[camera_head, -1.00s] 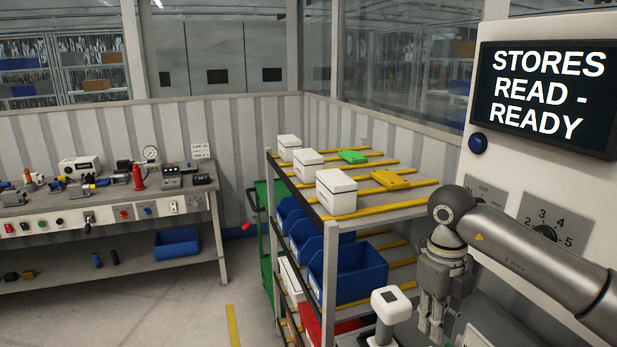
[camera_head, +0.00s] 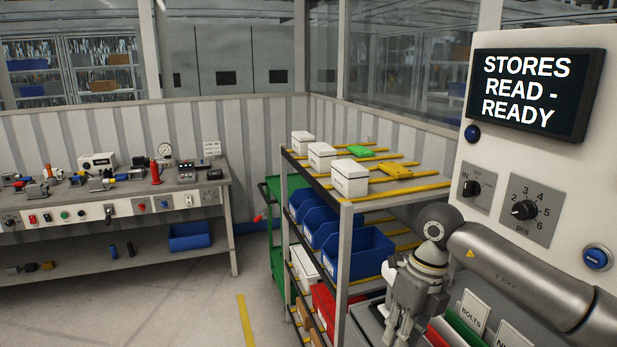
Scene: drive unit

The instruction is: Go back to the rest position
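My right arm comes in from the right edge, in front of the control panel (camera_head: 520,185). Its gripper (camera_head: 402,332) hangs with the fingers pointing down, at the right side of the rack, above the panel's lower desk part. Nothing shows between the fingers, but they are seen too steeply to tell how far apart they are. The fingertips are near the bottom edge of the view. My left gripper is not in view.
The rack (camera_head: 345,250) with white boxes (camera_head: 349,180) and blue bins (camera_head: 365,255) stands close left of my gripper. Cards in a holder (camera_head: 472,312) lie right of it. A workbench (camera_head: 110,210) stands at the far left; the floor before it is clear.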

